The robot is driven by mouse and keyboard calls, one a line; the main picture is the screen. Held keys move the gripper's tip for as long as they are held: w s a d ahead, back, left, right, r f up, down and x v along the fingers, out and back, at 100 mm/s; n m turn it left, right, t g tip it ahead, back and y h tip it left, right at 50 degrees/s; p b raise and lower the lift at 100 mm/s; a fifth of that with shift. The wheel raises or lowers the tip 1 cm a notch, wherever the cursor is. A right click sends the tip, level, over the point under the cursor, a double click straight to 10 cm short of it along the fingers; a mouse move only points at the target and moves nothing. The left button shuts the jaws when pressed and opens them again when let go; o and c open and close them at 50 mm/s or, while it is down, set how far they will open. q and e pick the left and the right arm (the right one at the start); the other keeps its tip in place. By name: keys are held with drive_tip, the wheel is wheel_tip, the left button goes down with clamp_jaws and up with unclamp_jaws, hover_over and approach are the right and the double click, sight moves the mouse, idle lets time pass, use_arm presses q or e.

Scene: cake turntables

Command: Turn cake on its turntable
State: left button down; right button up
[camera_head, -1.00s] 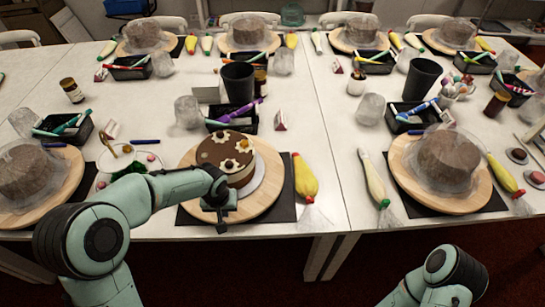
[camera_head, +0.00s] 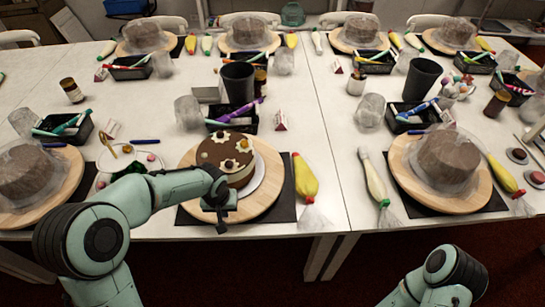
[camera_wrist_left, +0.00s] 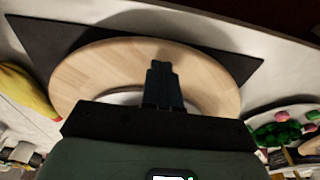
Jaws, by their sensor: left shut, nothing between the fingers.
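The cake (camera_head: 240,179), brown-sided with a brown and cream top and flower decorations, stands on a pale round board. That board rests on the wooden turntable (camera_head: 266,203), left of the table's middle. The turntable also shows in the left wrist view (camera_wrist_left: 88,72), with the cake mostly hidden behind my gripper. My left gripper (camera_head: 221,222) is at the turntable's near edge, in front of the cake. In the left wrist view its fingers (camera_wrist_left: 161,68) are together over the wood, holding nothing. I cannot tell whether they touch it. My right gripper is out of view.
A black mat (camera_head: 289,192) lies under the turntable. A yellow piping bag (camera_head: 304,178) lies just right of it, and a plate (camera_head: 104,182) with small decorations lies left. A black basket of pens (camera_head: 238,121) stands behind. Another turntable (camera_head: 402,165) with a wrapped cake stands at the right.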

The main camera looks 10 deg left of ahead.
sight(263, 202)
use_arm(q)
drive_tip(key=shift+f+b, duration=0.4)
drive_tip(key=shift+f, duration=0.15)
drive_tip(key=shift+w+d+b, duration=0.15)
drive_tip(key=shift+w+d, duration=0.25)
drive_tip(key=shift+d, duration=0.55)
drive_tip(key=shift+w+d+b, duration=0.2)
drive_tip(key=shift+w+d, duration=0.25)
drive_tip(key=shift+d, duration=0.55)
drive_tip(key=shift+w+d+b, duration=0.15)
drive_tip(key=shift+w+d, duration=0.25)
drive_tip(key=shift+d, duration=0.55)
drive_tip(key=shift+w+d+p, duration=0.8)
drive_tip(key=shift+w+d, duration=1.4)
drive_tip(key=shift+d, duration=0.05)
drive_tip(key=shift+r, duration=0.1)
